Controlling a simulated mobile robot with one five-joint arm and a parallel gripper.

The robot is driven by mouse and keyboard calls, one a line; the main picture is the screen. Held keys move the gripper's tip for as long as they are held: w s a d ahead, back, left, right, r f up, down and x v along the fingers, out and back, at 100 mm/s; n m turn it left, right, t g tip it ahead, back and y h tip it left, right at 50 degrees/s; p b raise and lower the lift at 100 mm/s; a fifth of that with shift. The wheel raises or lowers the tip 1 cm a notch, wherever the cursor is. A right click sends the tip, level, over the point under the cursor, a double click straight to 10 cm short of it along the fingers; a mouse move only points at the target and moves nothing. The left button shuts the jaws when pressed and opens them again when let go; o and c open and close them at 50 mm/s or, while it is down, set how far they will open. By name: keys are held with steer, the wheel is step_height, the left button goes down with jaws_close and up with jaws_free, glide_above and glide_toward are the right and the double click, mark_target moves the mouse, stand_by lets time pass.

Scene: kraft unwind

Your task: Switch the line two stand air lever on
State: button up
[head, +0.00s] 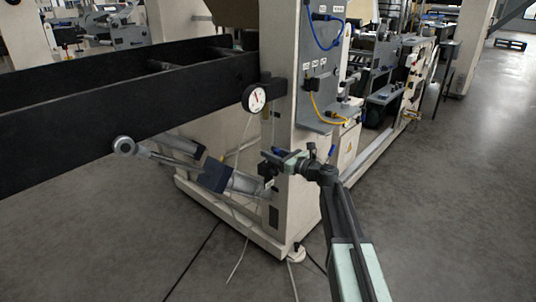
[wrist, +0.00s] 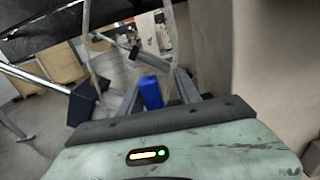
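A blue lever handle (wrist: 150,92) shows in the wrist view, between the two fingers of my gripper (wrist: 158,86). There is a gap between the handle and the right finger; I cannot tell whether the left finger touches it. In the head view my gripper (head: 277,157) is at the cream machine post, just above a small dark valve-like fitting (head: 268,170). The gripper hides most of the lever there, and I cannot read its on or off position. My gripper looks open, with nothing clamped.
A round pressure gauge (head: 255,98) is mounted above my gripper. A dark beam (head: 120,105) runs left from the cream post (head: 290,205). A cylinder with a dark block (head: 215,174) is left of the gripper. Cables lie on the floor; the right floor (head: 450,200) is clear.

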steer(key=shift+s+a, duration=0.1)
steer(key=shift+a, duration=0.05)
steer(key=shift+s, duration=0.2)
steer(key=v, duration=0.7)
steer(key=shift+d, duration=0.35)
